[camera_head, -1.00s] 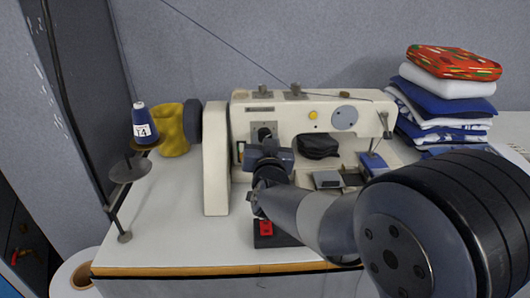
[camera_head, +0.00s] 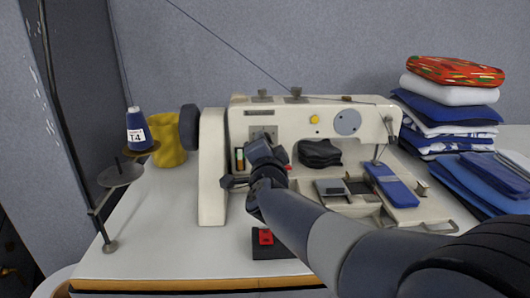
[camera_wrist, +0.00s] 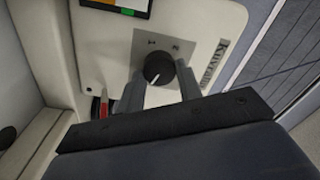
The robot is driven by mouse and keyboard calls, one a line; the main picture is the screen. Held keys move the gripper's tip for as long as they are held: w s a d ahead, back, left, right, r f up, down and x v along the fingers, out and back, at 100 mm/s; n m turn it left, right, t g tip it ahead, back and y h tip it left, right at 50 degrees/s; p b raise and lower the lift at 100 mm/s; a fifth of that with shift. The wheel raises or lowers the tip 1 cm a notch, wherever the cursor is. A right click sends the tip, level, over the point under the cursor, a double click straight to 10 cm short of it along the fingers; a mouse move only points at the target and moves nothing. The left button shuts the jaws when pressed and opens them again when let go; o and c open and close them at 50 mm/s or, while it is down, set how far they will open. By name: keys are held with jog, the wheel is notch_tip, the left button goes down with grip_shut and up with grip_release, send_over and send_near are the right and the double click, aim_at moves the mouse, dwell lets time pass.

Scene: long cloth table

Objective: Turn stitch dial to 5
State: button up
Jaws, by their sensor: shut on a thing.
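The stitch dial (camera_wrist: 158,69) is a round black knob with a white pointer line, set on a grey square plate (camera_wrist: 178,46) with small marks too blurred to read. In the wrist view the pointer line slants toward the lower left. My gripper (camera_wrist: 160,80) has one finger on each side of the knob and is shut on it. In the head view my gripper (camera_head: 262,150) reaches the front of the white sewing machine (camera_head: 285,120) and hides the dial.
A black box with a red switch (camera_head: 265,237) sits at the table's front, below my arm. Blue cloth (camera_head: 392,186) lies on the machine bed. Folded fabric (camera_head: 445,107) is stacked at right. A blue thread spool (camera_head: 136,133) stands at left. The left tabletop (camera_head: 165,225) is clear.

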jog(key=shift+m+b, duration=0.3)
jog(key=shift+m, duration=0.7)
jog(key=o, duration=1)
jog(key=s+p, duration=0.2)
jog(key=s, duration=0.8)
jog(key=shift+s+f, duration=0.15)
jog(key=shift+s, duration=0.25)
